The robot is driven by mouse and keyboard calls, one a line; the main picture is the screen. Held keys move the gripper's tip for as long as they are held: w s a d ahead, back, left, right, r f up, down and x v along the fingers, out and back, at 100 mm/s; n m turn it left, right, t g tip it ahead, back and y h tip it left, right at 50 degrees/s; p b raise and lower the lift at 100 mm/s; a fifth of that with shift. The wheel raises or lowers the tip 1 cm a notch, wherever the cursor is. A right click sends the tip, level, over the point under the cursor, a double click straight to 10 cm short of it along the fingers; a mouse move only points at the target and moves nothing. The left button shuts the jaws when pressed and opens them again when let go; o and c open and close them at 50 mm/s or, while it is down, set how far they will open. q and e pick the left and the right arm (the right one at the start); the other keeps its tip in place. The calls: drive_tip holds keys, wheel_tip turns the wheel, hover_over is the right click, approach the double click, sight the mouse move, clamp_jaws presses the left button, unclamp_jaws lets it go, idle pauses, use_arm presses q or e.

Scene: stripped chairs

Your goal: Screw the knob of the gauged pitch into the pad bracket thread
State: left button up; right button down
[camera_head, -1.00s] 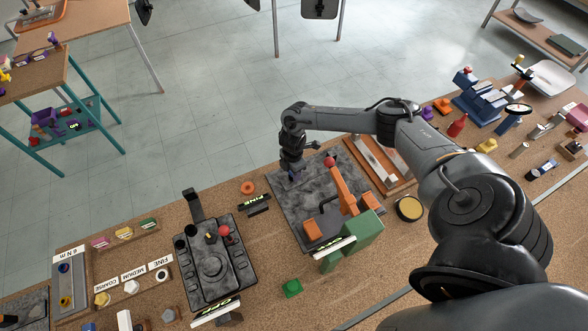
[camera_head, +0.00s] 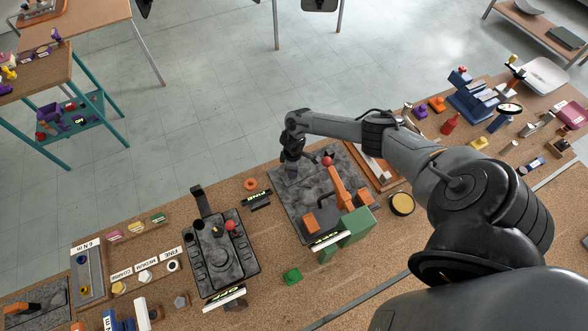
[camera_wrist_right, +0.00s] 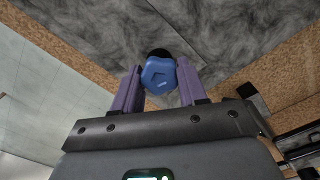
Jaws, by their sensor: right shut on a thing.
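My right gripper (camera_head: 291,170) is over the far left part of a dark marbled mat (camera_head: 283,206). In the right wrist view its two purple fingers (camera_wrist_right: 159,82) are shut on a blue faceted knob (camera_wrist_right: 157,71). A black round part shows just beyond the knob; I cannot tell whether it belongs to the knob or to a bracket, or whether a thread is engaged. In the head view the gripper hides the knob. I cannot single out the pad bracket's thread. My left gripper is not in view.
An orange lever clamp (camera_head: 342,186) with a red ball and a green block (camera_head: 357,225) stands at the mat's right. A dark gauge panel (camera_head: 218,258) lies to the left, beside knobs labelled coarse, medium and fine.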

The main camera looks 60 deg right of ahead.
drive_tip(key=shift+s+r+m+p, duration=0.1)
drive_tip(key=shift+m+p, duration=0.4)
drive_tip(key=shift+p, duration=0.1)
drive_tip(key=m+p, duration=0.4)
drive_tip(key=m, duration=0.3)
drive_tip(key=m+p, duration=0.1)
drive_tip(key=m, duration=0.1)
drive_tip(key=shift+m, duration=0.4)
drive_tip(key=shift+d+f+m, duration=0.1)
drive_tip(key=shift+f+m, duration=0.1)
drive_tip(key=shift+m, duration=0.2)
drive_tip(key=m+p, duration=0.2)
drive_tip(key=m, duration=0.2)
drive_tip(key=shift+r, duration=0.2)
drive_tip(key=m, duration=0.3)
drive_tip(key=shift+m+p, duration=0.4)
drive_tip(key=c, duration=0.5)
unclamp_jaws()
drive_tip(key=shift+f, duration=0.15)
drive_tip(key=shift+c, duration=0.2)
